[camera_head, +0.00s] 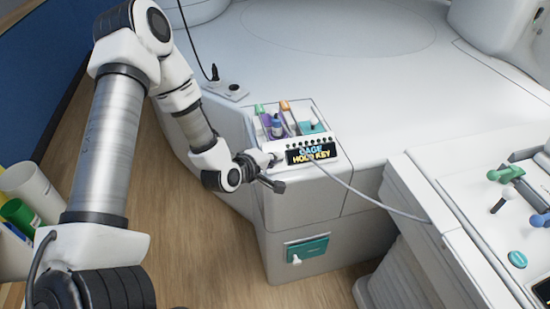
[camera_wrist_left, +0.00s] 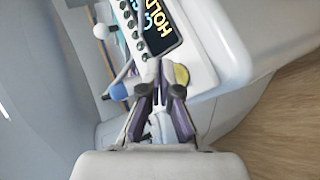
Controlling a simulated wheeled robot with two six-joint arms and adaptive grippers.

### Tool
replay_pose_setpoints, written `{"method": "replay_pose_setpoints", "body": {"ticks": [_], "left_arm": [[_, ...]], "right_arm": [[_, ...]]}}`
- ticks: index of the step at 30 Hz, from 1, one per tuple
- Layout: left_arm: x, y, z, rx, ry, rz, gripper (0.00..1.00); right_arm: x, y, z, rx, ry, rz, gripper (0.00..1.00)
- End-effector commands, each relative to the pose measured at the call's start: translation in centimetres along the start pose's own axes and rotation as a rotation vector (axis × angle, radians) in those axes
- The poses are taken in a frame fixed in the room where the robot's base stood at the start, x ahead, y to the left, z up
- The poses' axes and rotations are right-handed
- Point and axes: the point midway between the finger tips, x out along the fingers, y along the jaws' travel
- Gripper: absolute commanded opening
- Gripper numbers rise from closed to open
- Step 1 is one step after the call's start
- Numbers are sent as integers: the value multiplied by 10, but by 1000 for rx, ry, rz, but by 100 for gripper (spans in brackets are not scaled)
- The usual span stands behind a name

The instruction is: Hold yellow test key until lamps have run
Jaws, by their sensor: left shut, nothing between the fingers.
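The yellow test key (camera_wrist_left: 181,75) is a round yellow piece on the white panel in the left wrist view, just right of my left fingertips. In the head view it is hidden behind my gripper. My left gripper (camera_head: 270,160) is at the left end of the white display box (camera_head: 331,160); it also shows in the left wrist view (camera_wrist_left: 158,68). Its fingers are shut with nothing between them. I cannot tell whether they touch the key. A row of dark round lamps (camera_wrist_left: 132,31) runs beside the display (camera_head: 312,153), which reads "HOLD KEY" in its lower line. My right gripper is out of view.
Behind the box is a tray with an orange-topped handle (camera_head: 285,106), a green-topped one and a blue piece. A grey cable (camera_head: 375,200) runs right from the box. A console (camera_head: 510,220) with levers stands at right. The wooden floor (camera_head: 190,270) is clear.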

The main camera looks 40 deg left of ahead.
Motion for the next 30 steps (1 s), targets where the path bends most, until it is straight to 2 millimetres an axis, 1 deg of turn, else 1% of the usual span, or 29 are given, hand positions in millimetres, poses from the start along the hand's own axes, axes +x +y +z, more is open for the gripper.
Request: {"method": "replay_pose_setpoints", "body": {"ticks": [10, 30], "left_arm": [[6, -5, -4, 0, 0, 0, 0], [8, -6, -6, 0, 0, 0, 0]], "right_arm": [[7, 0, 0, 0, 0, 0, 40], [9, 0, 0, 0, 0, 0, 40]]}}
